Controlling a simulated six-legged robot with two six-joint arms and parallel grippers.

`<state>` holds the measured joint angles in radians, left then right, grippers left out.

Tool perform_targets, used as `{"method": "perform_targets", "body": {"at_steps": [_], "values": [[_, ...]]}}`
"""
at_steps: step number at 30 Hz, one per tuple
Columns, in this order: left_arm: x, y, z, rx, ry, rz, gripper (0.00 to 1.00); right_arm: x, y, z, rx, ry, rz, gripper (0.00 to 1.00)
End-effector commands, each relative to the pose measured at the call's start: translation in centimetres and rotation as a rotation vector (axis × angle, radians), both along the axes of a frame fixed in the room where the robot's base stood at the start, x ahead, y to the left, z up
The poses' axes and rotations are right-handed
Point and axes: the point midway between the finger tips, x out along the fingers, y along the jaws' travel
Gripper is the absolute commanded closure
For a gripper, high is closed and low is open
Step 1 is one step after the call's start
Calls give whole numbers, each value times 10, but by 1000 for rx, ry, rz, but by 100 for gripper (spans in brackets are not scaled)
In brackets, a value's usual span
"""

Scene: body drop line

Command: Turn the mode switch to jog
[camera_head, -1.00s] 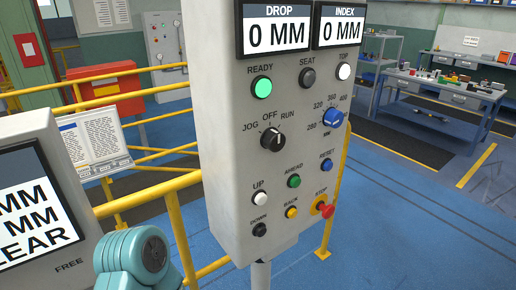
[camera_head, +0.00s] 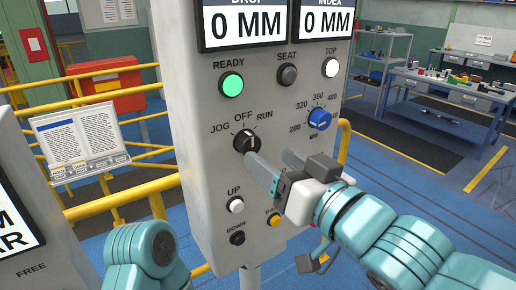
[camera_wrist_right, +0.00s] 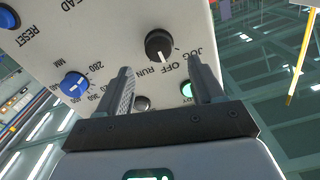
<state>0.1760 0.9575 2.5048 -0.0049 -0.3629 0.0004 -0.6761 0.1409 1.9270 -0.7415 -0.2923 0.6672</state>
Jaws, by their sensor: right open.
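The mode switch (camera_head: 246,142) is a round black knob on the grey control panel, below the labels JOG, OFF and RUN. In the right wrist view the knob appears ahead, between the two fingers (camera_wrist_right: 160,65), and nothing is held. Whether a fingertip touches the knob is unclear. My left gripper is out of view.
The blue dial (camera_head: 319,119) is right of the switch, with the green READY lamp (camera_head: 231,84) above. The UP button (camera_head: 236,205) and yellow BACK button (camera_head: 274,219) are below. My right arm hides other buttons. Yellow railings (camera_head: 120,203) stand left of the panel.

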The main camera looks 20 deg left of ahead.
Motion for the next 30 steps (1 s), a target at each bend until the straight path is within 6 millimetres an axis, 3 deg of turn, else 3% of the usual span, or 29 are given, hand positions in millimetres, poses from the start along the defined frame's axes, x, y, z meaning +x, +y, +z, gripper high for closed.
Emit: {"method": "perform_targets", "body": {"at_steps": [3, 9, 20, 21, 26, 30], "values": [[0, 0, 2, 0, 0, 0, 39, 16, 21, 0, 0, 3, 0, 33], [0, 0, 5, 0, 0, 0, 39, 34, 42, 1, 0, 2, -1, 33], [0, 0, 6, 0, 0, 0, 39, 42, 45, 0, -1, 0, -3, 33], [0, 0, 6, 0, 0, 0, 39, 42, 45, 0, -1, 0, -3, 36], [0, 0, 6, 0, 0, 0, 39, 41, 45, 0, 0, 1, -3, 88], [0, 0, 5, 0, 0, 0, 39, 41, 45, 0, -1, -1, -2, 89]]}}
